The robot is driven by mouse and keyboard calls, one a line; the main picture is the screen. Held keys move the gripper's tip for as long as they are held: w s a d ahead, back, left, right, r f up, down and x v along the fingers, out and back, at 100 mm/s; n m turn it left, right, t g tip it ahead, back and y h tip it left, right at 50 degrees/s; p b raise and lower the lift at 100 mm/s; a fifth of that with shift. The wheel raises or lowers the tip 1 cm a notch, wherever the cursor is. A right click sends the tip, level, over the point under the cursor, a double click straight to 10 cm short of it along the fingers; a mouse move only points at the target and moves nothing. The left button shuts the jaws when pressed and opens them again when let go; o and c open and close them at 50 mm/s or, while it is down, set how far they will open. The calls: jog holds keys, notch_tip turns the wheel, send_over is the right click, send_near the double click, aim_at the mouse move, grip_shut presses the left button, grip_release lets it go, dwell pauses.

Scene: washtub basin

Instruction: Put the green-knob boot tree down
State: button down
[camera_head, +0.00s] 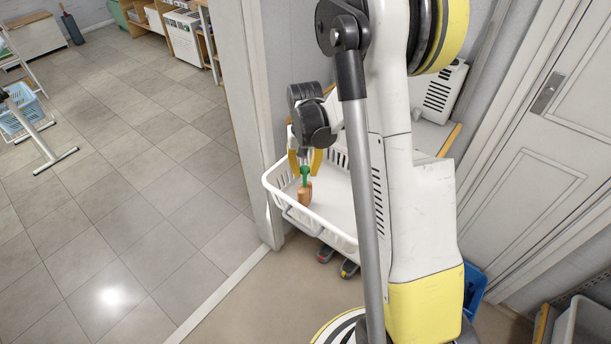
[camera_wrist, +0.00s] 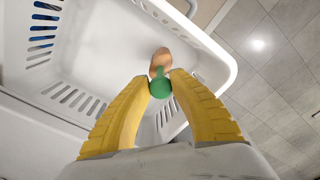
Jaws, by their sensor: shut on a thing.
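The green-knob boot tree (camera_head: 305,191) has a green knob and a tan-brown body. My gripper (camera_head: 306,165) is shut on its green knob, with the yellow fingers above and the body hanging below. In the wrist view the green knob (camera_wrist: 161,88) sits between the two yellow fingertips of my gripper (camera_wrist: 160,82), and the brown body (camera_wrist: 160,62) shows past it. The boot tree is over or inside a white slotted basket (camera_head: 337,236), close to its front wall. I cannot tell whether the body touches the basket floor.
The white basket's rim (camera_wrist: 205,38) and slotted walls surround the boot tree. A blue bin (camera_head: 474,288) stands at the right beside a door. Shoes or tools with red and green parts (camera_head: 336,262) lie below the basket.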

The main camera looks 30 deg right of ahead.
jog(key=shift+f, duration=0.45)
jog(key=shift+f, duration=0.15)
jog(key=c, duration=1.3)
grip_release()
jog(key=shift+o, duration=0.2)
